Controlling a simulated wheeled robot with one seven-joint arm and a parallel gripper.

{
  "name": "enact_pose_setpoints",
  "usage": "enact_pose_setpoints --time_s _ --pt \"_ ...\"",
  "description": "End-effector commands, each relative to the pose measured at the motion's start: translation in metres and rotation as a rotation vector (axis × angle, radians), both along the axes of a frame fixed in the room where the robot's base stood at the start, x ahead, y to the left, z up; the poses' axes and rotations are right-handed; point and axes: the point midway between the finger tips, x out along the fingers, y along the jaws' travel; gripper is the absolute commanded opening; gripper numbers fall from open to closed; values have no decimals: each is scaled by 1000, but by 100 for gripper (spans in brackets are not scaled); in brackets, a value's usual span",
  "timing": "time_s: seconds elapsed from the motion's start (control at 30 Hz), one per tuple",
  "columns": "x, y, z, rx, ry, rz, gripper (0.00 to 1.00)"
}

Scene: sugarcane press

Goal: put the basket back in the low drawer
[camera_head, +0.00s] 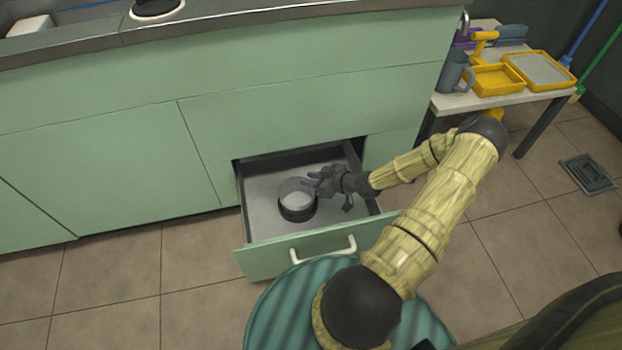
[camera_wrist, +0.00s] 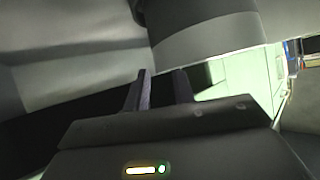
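A round basket (camera_head: 297,200), grey inside with a dark lower band, stands upright in the open low drawer (camera_head: 262,222). My gripper (camera_head: 312,180) is over the drawer, close to the basket's right rim at the back. In the wrist view the two fingers (camera_wrist: 163,88) are apart with nothing visible between them. The curved grey side of the basket (camera_wrist: 205,35) shows just beyond the fingertips. I cannot tell whether a finger touches the basket.
The drawer front has a white handle (camera_head: 323,250). Green cabinet fronts (camera_head: 110,170) surround the drawer. A side table (camera_head: 455,100) at right holds yellow trays (camera_head: 497,80) and a grey jug (camera_head: 453,72). The drawer has bare floor around the basket.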

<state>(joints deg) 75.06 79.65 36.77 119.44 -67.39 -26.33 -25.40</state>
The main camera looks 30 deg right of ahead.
Motion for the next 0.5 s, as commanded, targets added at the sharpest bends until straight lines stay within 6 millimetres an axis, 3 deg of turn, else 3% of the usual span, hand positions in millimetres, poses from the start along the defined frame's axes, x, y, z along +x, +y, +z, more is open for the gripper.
enact_pose_setpoints --time_s 0.27,0.5 --pt "0 -1 4 0 -1 -2 25" --pt "-22 -14 21 -1 0 -5 25"
